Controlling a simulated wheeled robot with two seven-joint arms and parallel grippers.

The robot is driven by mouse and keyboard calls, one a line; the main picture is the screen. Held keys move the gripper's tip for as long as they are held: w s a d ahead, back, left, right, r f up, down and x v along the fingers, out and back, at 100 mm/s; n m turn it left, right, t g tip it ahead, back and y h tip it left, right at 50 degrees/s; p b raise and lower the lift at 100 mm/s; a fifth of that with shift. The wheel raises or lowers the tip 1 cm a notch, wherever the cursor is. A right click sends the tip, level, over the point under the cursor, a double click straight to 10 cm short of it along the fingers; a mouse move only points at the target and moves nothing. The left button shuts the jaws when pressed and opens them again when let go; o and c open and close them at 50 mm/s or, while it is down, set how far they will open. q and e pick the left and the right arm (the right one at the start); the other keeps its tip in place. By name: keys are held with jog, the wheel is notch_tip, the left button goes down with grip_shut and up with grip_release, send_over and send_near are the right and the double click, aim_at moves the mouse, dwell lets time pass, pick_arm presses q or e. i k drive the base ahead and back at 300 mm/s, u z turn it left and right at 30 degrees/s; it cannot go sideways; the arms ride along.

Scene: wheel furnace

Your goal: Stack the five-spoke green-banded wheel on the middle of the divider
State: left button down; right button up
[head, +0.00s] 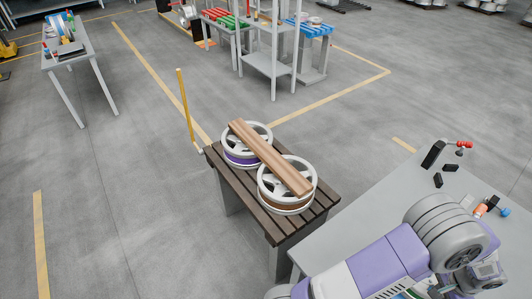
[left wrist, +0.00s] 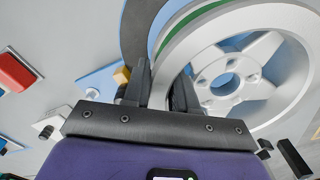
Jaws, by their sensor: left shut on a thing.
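The green-banded wheel (left wrist: 178,43) is pale grey with thick spokes and fills the upper right of the left wrist view, partly cut off. My left gripper (left wrist: 162,88) is shut on its rim, one finger on each side. Neither this wheel nor the gripper's fingers show in the head view. The divider, a brown wooden plank (head: 268,155), lies across two wheels on a slatted bench (head: 235,187). Under it are a purple-banded wheel (head: 239,158) at the back and a brown-banded wheel (head: 284,205) in front. The plank's top is bare. My right gripper is out of view.
A grey table (head: 360,195) with small tools stands right of the bench, close to its front end. A yellow post (head: 184,105) rises by the bench's far left. A shelf rack (head: 268,65) stands behind. Floor left of the bench is clear.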

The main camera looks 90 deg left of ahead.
aim_at(265, 150)
jog(key=k, duration=1)
